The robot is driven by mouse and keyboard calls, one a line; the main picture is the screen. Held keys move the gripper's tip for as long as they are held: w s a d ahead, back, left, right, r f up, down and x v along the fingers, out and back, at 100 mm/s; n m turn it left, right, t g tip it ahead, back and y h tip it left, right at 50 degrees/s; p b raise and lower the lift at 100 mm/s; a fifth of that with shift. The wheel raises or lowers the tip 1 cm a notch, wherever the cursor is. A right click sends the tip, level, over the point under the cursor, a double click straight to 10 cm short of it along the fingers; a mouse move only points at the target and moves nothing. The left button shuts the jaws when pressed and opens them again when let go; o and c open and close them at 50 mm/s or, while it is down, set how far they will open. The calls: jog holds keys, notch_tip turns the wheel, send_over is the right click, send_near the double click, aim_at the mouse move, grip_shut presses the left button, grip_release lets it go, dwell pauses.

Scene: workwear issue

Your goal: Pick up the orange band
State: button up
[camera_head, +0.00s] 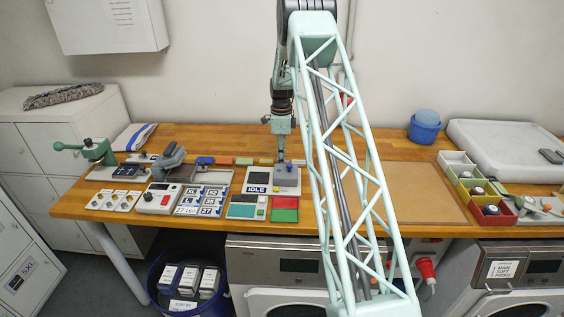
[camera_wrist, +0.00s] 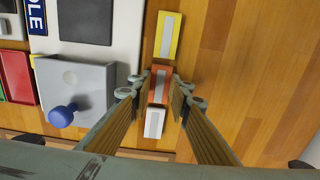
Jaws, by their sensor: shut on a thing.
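The orange band (camera_wrist: 159,86), a small block with a pale strip on top, lies between the yellow band (camera_wrist: 168,36) and the white band (camera_wrist: 154,122) in the wrist view. My gripper (camera_wrist: 161,92) is shut on it, one finger on each side. In the head view my gripper (camera_head: 281,156) points down at the back of the row of bands, behind the grey press-like block, and the held band is hidden there. I cannot tell whether the band is clear of the table.
A device marked IDLE (camera_head: 257,189) and a grey block with a blue knob (camera_wrist: 62,114) stand close beside the gripper. Other bands lie in the row to the left. A brown mat (camera_head: 425,192) and open bins (camera_head: 468,183) are on the right.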

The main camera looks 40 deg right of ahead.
jog(key=shift+r, duration=0.1)
notch_tip(320, 180, up, 10)
dwell(0.7)
jog(key=shift+a, duration=0.1)
dwell(0.5)
